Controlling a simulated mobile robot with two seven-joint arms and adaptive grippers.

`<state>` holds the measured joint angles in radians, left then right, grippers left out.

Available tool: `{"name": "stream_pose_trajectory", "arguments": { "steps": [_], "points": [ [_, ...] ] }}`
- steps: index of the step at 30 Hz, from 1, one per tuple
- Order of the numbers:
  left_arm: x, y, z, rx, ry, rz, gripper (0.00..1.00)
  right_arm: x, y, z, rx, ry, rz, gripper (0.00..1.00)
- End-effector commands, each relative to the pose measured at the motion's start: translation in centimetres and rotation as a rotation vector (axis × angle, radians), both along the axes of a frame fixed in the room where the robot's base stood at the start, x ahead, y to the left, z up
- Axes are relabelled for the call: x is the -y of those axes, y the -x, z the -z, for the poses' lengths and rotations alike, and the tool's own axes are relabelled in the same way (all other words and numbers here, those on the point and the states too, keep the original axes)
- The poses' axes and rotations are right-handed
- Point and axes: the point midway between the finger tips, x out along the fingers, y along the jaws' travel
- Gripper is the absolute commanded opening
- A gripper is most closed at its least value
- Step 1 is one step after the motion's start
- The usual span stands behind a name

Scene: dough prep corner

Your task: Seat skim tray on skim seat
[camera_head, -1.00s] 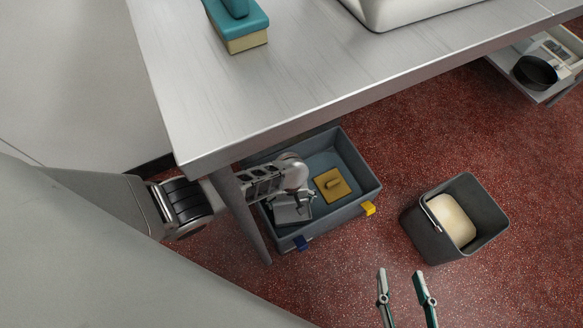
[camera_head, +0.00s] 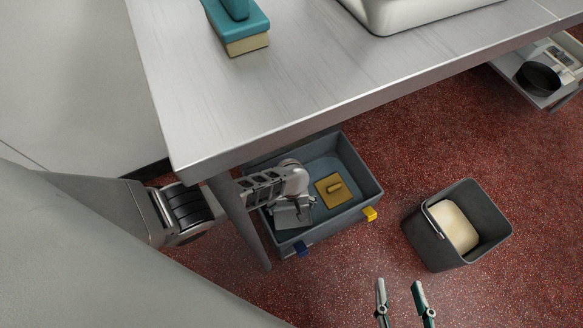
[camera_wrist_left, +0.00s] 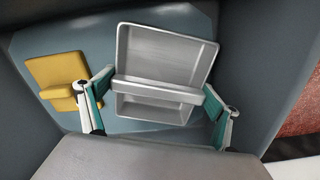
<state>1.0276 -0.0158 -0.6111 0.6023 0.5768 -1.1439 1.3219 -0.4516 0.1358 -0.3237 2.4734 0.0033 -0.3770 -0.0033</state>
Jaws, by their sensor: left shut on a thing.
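A grey metal tray with a crossbar grip, which looks like the skim tray (camera_wrist_left: 165,55), is in the left wrist view. It also shows partly in the head view (camera_head: 290,218), inside a blue-grey bin (camera_head: 372,182) under the table. My left gripper (camera_wrist_left: 157,92) is shut on its crossbar, one finger at each end. My arm hides part of the tray in the head view. I cannot tell whether the tray rests on the bin floor, and no skim seat can be made out for certain. My right gripper (camera_head: 401,286) is open and empty above the floor.
A yellow square piece with a handle (camera_head: 322,194) lies in the bin beside the tray. A dark pail (camera_head: 430,246) with a pale lump stands right of the bin. The steel table edge (camera_head: 290,135) and its leg (camera_head: 240,225) are close to my left arm.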

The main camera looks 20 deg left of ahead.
Motion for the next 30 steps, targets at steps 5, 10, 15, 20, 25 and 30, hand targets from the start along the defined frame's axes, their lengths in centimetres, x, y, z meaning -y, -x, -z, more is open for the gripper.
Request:
{"name": "stream_pose_trajectory", "arguments": {
  "steps": [5,10,15,20,25,30],
  "points": [
    [0.0,0.0,0.4,0.0,0.0,0.0,0.55,0.0,0.2,0.5,-0.009,0.001,0.001,0.4],
    [0.0,-0.1,0.3,0.001,0.0,0.0,1.0,0.1,0.2,0.5,-0.009,0.001,0.001,0.4],
    [0.0,0.0,0.4,0.0,0.0,0.0,1.0,0.0,0.1,0.4,-0.007,0.001,0.001,0.4],
    [0.1,0.0,0.2,0.0,0.002,-0.001,1.0,0.0,0.1,0.4,-0.007,-0.001,0.0,0.4],
    [0.2,0.0,-0.8,0.0,0.004,0.001,1.0,0.0,0.2,0.4,-0.008,-0.001,0.0,0.4],
    [0.1,0.0,-2.5,0.002,0.003,0.001,1.0,0.0,0.2,0.4,-0.009,0.0,0.0,0.4]
  ]
}}
